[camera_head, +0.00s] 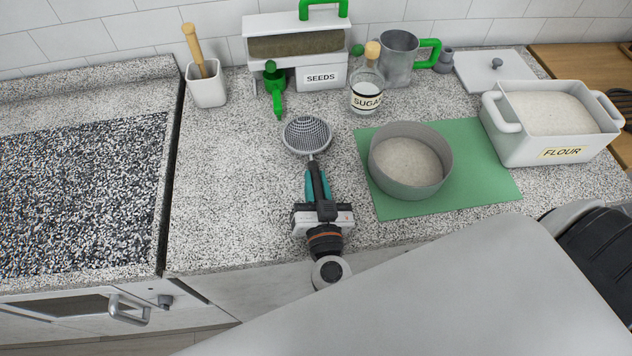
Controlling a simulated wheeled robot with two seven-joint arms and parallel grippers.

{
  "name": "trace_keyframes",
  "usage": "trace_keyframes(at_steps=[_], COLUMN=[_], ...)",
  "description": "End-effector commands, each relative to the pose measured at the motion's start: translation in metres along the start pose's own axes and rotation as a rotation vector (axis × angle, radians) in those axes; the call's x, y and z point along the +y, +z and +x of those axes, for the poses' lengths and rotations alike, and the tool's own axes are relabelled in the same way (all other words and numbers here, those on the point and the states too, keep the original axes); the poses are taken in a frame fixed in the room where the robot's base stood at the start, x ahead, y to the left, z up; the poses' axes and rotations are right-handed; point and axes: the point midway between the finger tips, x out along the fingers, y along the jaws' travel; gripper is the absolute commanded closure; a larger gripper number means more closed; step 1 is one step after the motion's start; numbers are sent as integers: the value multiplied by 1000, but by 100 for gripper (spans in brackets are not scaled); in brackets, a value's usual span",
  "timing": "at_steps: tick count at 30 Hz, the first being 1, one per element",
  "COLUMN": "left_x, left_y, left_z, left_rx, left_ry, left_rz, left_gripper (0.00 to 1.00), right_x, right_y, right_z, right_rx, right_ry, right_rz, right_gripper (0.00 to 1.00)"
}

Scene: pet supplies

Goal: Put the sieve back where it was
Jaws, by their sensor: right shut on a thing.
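The sieve (307,134) has a round grey mesh bowl and a teal handle. My right gripper (318,197) is shut on its handle near the front edge of the counter. The mesh bowl points away toward the back, over bare counter left of the green mat (483,189). I cannot tell whether the sieve touches the counter or hangs just above it. The gripper covers part of the handle. My left gripper is not in view.
A grey round pan (384,178) with pale contents stands on the mat. A flour bin (505,143) is at right. A seeds container (321,77), green scoop (275,88), sugar jar (366,82), metal mug (397,58) and white pot (207,90) line the back. Counter left of the sieve is clear.

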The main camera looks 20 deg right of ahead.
Motion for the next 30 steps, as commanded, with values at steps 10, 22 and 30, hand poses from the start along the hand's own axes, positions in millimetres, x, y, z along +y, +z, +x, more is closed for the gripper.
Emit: trace_keyframes(at_steps=[10, 22, 30], left_x=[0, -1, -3], left_y=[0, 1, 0], left_z=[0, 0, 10], left_rx=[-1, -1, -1], left_ry=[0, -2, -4], left_rz=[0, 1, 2], left_gripper=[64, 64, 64], right_x=[-1, 0, -1], right_y=[-2, 1, -3], right_z=[0, 0, -47], right_rx=[0, 0, 7], right_ry=[0, 0, -1], right_rz=[0, 2, 0], right_gripper=[65, 57, 57])
